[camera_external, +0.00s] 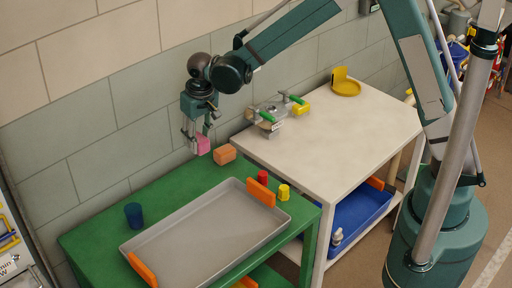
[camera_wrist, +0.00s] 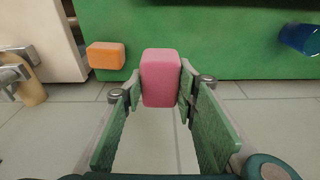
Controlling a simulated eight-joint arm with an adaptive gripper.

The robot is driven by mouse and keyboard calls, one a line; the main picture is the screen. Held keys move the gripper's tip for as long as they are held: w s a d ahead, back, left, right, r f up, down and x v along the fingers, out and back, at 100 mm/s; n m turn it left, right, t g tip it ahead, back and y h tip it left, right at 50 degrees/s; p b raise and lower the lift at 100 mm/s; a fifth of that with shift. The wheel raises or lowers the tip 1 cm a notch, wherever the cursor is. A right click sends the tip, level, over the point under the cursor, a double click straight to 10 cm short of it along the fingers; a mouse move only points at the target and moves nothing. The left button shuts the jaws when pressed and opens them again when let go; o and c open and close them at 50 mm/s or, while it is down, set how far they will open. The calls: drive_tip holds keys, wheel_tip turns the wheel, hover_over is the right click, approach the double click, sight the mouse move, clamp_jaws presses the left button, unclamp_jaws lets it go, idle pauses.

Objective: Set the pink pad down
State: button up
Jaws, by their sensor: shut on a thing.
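The pink pad (camera_external: 203,143) is a small rounded block. My gripper (camera_external: 197,140) is shut on it and holds it in the air near the back edge of the green table (camera_external: 100,229), close to the wall. In the wrist view the pink pad (camera_wrist: 160,78) sits between the fingertips of my gripper (camera_wrist: 160,88), with the green surface behind it. Part of the pad is hidden by the fingers in the outside view.
An orange block (camera_external: 225,153) is close by on the right. A grey tray (camera_external: 135,243) with orange handles fills the table's front. A blue cup (camera_external: 133,215), red cylinder (camera_external: 262,177) and yellow cylinder (camera_external: 284,192) stand around it. A white table (camera_external: 340,130) adjoins, holding a clamp fixture (camera_external: 270,115).

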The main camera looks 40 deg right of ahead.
drive_tip(key=s+a+f, duration=0.1)
drive_tip(key=a+f, duration=0.1)
drive_tip(key=a, duration=0.5)
drive_tip(key=shift+s+b, duration=0.15)
drive_tip(key=shift+b, duration=0.2)
drive_tip(key=shift+f, duration=0.15)
drive_tip(key=shift+f+b, duration=0.6)
drive_tip(key=shift+f, duration=2.5)
drive_tip(key=shift+f, duration=0.1)
drive_tip(key=shift+d+f+b, duration=0.1)
drive_tip(key=shift+f+b, duration=0.3)
drive_tip(key=shift+f, duration=1.35)
drive_tip(key=shift+f, duration=0.15)
drive_tip(key=o, duration=0.7)
drive_tip(key=shift+o, duration=0.3)
drive_tip(key=shift+r, duration=0.2)
